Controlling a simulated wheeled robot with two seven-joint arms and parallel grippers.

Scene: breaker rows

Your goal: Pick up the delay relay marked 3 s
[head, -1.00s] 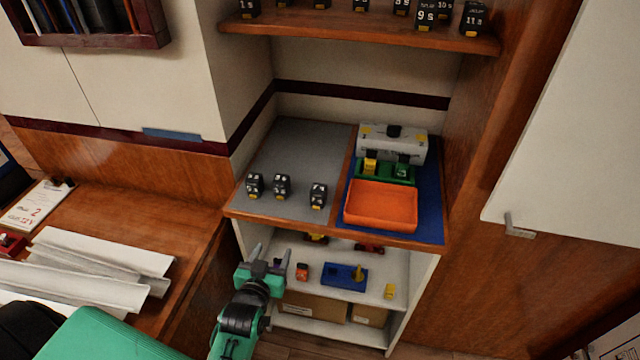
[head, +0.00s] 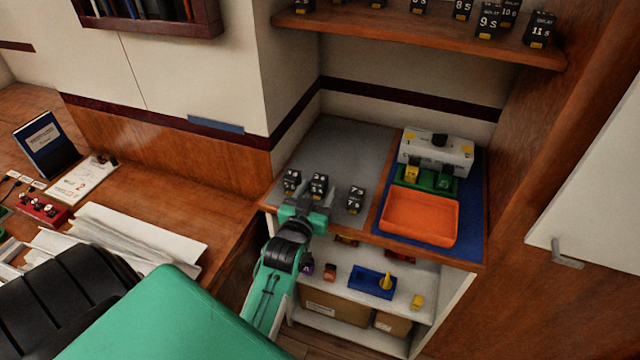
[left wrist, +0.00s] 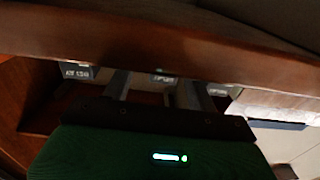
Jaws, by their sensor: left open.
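Three black delay relays with white markings and yellow tabs stand on the grey mat (head: 340,150): a left one (head: 292,180), a middle one (head: 318,185) and a right one (head: 355,198). The right one's mark looks like 7 s; I cannot read the other two clearly, so I cannot tell which is marked 3 s. My left gripper (head: 307,199) is open at the counter's front edge, just in front of the left and middle relays, holding nothing. In the left wrist view its fingers (left wrist: 155,90) are apart, with partly hidden labels beyond them.
An orange tray (head: 420,218), a green holder (head: 428,180) and a grey-white device (head: 437,148) occupy the blue mat at right. More marked relays, including 9 s (head: 489,22) and 11 s (head: 539,31), stand on the upper shelf (head: 430,42).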

